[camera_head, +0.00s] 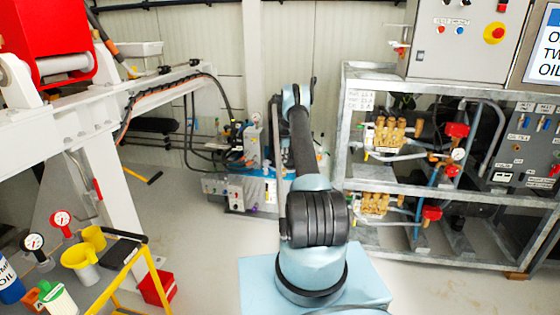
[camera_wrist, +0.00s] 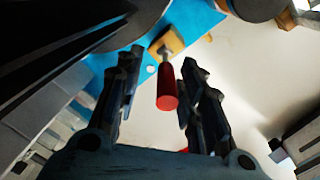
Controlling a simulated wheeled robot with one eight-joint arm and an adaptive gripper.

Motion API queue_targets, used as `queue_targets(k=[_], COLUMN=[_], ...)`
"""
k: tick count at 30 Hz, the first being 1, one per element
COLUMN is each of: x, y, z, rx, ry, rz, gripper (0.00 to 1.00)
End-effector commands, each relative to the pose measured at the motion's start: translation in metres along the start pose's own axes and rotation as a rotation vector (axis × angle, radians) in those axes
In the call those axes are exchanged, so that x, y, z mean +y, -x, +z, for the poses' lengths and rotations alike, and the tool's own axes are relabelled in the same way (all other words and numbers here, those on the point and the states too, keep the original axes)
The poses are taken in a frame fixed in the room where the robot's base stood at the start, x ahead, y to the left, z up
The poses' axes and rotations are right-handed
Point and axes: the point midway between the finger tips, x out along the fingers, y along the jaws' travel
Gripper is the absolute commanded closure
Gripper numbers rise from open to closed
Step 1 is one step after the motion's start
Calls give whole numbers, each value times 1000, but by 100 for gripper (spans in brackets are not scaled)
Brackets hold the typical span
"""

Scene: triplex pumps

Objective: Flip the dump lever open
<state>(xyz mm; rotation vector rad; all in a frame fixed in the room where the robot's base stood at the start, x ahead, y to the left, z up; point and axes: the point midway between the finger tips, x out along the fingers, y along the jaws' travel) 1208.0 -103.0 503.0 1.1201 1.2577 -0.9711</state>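A red cylindrical lever handle (camera_wrist: 167,88) shows in the wrist view, pointing towards the camera. Its thin metal stem runs back to a brass-coloured block (camera_wrist: 165,46) by a blue surface (camera_wrist: 200,18). My gripper (camera_wrist: 162,62) is open, with one dark finger on each side of the red handle. Gaps show between the handle and both fingers, so neither visibly touches it. In the head view my arm reaches towards the blue and grey pump unit (camera_head: 238,190); the lever and my fingers cannot be made out there.
A metal rack (camera_head: 450,190) with brass pumps and red-capped valves stands at the right. A white frame (camera_head: 110,180) and a yellow trolley (camera_head: 130,270) with jugs and gauges stand at the left. A red box (camera_head: 157,288) lies on the floor. Bare floor lies between.

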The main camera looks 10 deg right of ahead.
Motion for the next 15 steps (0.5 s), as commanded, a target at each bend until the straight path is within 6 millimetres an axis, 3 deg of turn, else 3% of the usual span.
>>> queue_targets(k=[7,15], x=[0,2], y=[18,69], z=[2,1], rx=[-1,0], ry=[-1,-1], rz=[-1,-1], gripper=[64,64])
